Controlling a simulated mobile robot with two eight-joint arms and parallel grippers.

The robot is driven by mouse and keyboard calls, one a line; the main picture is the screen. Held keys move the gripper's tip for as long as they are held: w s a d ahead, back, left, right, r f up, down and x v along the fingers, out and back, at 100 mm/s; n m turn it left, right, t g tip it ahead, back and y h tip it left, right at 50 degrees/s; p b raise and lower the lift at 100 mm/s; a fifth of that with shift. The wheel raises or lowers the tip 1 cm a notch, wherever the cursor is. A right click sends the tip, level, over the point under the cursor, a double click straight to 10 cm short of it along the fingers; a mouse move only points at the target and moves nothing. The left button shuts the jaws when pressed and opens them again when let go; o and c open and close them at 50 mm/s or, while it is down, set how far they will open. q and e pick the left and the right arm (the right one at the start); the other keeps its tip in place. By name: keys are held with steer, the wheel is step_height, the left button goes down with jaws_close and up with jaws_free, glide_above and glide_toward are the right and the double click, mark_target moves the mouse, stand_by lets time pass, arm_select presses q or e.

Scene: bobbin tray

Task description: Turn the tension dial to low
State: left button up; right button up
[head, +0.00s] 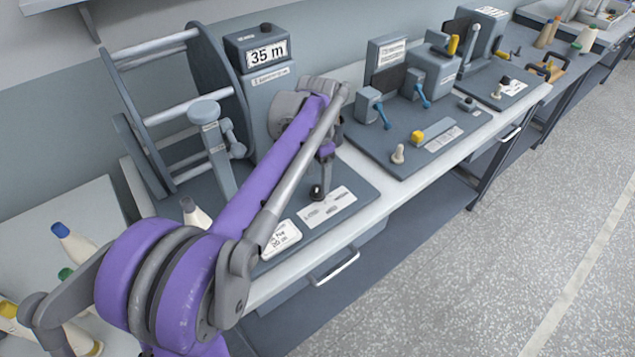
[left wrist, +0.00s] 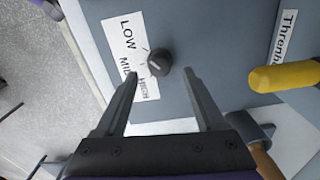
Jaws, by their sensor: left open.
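The tension dial (left wrist: 159,62) is a small dark round knob with a pale line on its top. It stands on a grey board beside a white label (left wrist: 128,30) reading LOW, MID and HIGH. The exact mark the line faces is too small to tell. My left gripper (left wrist: 160,73) is open, its fingertips on either side of the dial in the left wrist view, with no clear contact. In the head view my left gripper (head: 321,180) points down at the front of the nearest station, by white labels (head: 326,207). My right gripper is out of view.
A large reel frame (head: 160,118) and a counter reading 35 m (head: 266,56) stand behind my left arm. A yellow rounded part (left wrist: 285,76) lies right of the dial in the left wrist view. More stations (head: 425,160) continue to the right. Open floor (head: 500,240) lies in front.

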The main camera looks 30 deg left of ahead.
mark_target(317, 188)
arm_select(q)
step_height(317, 188, up, 7)
steer(key=shift+r, duration=0.2)
stand_by(0.6)
